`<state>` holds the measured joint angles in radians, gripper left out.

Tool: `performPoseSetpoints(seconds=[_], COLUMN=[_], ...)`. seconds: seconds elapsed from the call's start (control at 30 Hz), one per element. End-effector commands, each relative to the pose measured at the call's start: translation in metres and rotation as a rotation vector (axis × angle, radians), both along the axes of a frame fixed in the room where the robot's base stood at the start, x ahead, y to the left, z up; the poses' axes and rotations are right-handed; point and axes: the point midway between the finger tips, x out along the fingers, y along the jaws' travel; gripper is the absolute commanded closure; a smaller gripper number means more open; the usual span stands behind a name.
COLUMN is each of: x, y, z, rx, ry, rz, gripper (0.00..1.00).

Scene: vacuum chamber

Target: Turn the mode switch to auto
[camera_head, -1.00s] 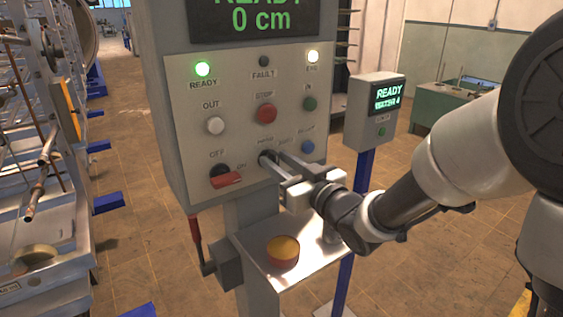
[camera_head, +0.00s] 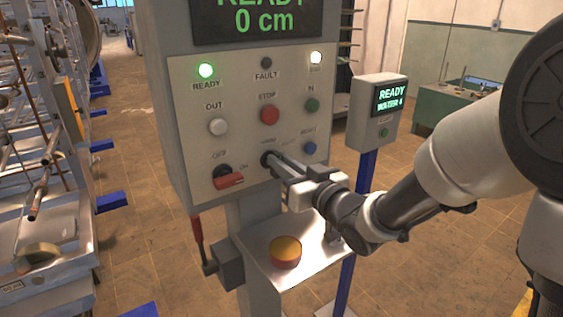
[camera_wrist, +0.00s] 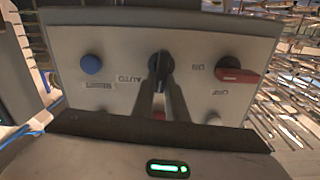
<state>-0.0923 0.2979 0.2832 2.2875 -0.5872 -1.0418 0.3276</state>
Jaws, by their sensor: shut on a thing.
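The mode switch (camera_head: 265,158) is a dark round knob low in the middle of the grey control panel. In the wrist view the panel appears upside down. The black mode switch (camera_wrist: 160,64) is there between my fingertips (camera_wrist: 163,84), with the AUTO label (camera_wrist: 130,84) just left of it. Which label the knob points to cannot be told clearly.
The red OFF/ON switch (camera_head: 229,181) is left of my gripper and the blue button (camera_head: 309,148) right of it. A red stop button (camera_head: 269,115) is above. A small shelf (camera_head: 262,243) with a red-and-yellow round object (camera_head: 286,253) lies below my gripper.

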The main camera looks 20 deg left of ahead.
Motion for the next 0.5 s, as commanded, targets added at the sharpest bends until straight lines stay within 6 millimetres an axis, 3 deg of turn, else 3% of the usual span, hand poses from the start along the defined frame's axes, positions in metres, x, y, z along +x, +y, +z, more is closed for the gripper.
performPoseSetpoints(seconds=[0.5], x=[0.0054], y=[-0.0050], z=[0.0001], rx=[0.293], ry=[0.345], rz=[-0.001], gripper=[1.00])
